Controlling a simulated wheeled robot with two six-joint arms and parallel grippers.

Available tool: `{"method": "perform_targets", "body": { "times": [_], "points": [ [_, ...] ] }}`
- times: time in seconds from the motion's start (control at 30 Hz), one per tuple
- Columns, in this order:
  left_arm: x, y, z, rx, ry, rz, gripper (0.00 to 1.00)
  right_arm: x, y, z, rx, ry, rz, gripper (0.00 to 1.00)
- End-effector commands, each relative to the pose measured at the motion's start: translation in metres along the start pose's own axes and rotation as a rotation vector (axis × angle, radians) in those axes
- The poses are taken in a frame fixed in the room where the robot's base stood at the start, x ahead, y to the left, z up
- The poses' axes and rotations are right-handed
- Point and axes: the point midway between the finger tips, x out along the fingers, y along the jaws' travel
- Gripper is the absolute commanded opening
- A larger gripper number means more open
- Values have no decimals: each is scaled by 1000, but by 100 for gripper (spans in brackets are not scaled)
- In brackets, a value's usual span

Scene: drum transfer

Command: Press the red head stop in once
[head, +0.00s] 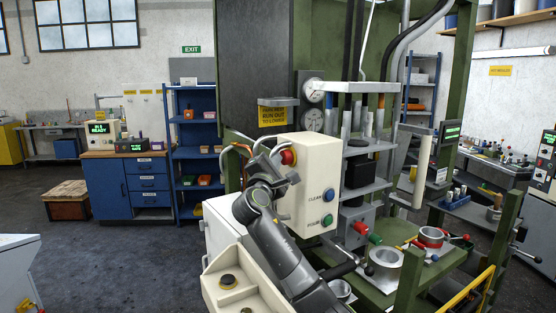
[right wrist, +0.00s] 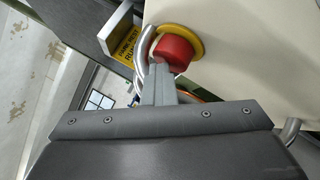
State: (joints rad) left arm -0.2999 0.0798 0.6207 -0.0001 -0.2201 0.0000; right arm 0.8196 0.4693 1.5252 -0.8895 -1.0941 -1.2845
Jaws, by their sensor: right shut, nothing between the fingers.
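The red head stop (head: 288,157) is a red mushroom button on the side of a cream control box (head: 318,165). In the right wrist view the red head (right wrist: 176,52) sits on a yellow ring (right wrist: 196,38). My right gripper (head: 279,164) is at the stop, partly covering it in the head view. In the right wrist view its closed fingers (right wrist: 158,68) reach the near edge of the red head, with nothing held. I cannot tell whether they touch it or how far in the head is. My left gripper is not in view.
A curved metal tube (right wrist: 146,42) runs close beside the fingers. The box also bears a blue button (head: 328,195) and a green button (head: 327,220). The green press frame (head: 455,120) stands to the right; open floor (head: 120,255) lies left.

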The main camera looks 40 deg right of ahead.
Motion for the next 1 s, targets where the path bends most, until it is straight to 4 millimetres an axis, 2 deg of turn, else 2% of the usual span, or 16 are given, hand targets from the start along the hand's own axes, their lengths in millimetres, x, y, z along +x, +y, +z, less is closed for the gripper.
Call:
{"method": "perform_targets", "body": {
  "times": [0.6,1.0],
  "points": [
    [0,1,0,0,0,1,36,-39,27,-29,0,2,-3,0],
    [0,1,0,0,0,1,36,-42,29,-31,-1,1,-3,0]
  ]
}}
